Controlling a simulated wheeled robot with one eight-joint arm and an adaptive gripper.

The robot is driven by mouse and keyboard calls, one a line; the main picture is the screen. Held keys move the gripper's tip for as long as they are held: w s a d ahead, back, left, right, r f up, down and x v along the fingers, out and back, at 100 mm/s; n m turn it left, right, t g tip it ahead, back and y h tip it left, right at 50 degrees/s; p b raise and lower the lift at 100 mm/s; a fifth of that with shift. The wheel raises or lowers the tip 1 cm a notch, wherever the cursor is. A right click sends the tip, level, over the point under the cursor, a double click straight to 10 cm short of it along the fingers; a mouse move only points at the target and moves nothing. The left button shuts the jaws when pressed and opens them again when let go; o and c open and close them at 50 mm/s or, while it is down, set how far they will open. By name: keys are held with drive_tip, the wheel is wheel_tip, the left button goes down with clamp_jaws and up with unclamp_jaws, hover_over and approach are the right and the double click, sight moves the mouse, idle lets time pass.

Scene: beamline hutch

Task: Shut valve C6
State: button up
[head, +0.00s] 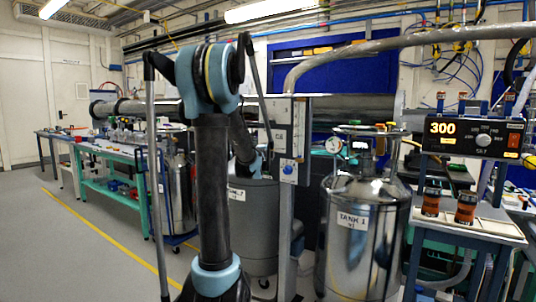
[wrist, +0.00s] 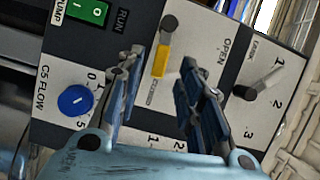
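The valve panel (wrist: 215,22) fills much of the wrist view, turned on its side. A yellow lever (wrist: 161,61) with a dark round end sits on it. Its yellow end lies close to the small CLOSED label, and the OPEN label is off to the right. No C6 label is readable; part of the panel is hidden by my fingers. My gripper (wrist: 160,95) is open, one finger on each side below the lever, with nothing visibly held. In the head view the panel (head: 299,115) stands on a post, and my arm hides most of my gripper.
On the panel are a blue C5 FLOW knob (wrist: 75,100), a green pump switch (wrist: 89,11) and a tank selector (wrist: 258,84), close to my fingers. In the head view, steel TANK 1 (head: 350,250) stands right of the post. Open floor (head: 75,250) lies left.

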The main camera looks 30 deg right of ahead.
drive_tip(key=v, duration=0.7)
drive_tip(key=shift+s+a, duration=0.25)
drive_tip(key=shift+a, duration=0.1)
